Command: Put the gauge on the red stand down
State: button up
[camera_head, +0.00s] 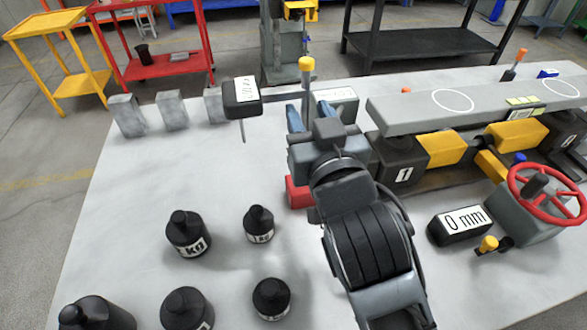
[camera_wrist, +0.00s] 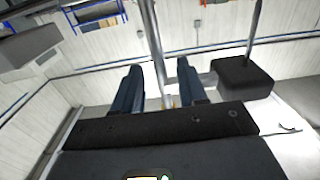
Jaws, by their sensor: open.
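The gauge (camera_head: 242,97) is a black box with a white label and a thin stem pointing down. It hangs at the left end of a horizontal arm on a post with a yellow knob (camera_head: 306,64). The red base (camera_head: 298,193) of the stand shows beside my gripper, mostly hidden by it. My gripper (camera_head: 309,117) is open at the post, below the yellow knob. In the wrist view the post (camera_wrist: 154,45) stands between the two spread fingers (camera_wrist: 160,88), with no clear contact. The gauge shows there as a dark box (camera_wrist: 243,77) on the right.
A long grey beam (camera_head: 420,108) and yellow-black jacks (camera_head: 440,150) lie to the right, with a red handwheel (camera_head: 545,195) and a "0 mm" readout (camera_head: 460,224). Several black weights (camera_head: 188,235) stand front left. Grey blocks (camera_head: 172,112) stand behind. The table's left middle is clear.

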jog(key=shift+x, duration=1.45)
jog(key=shift+f, duration=0.1)
grip_shut()
jog(key=shift+r, duration=0.35)
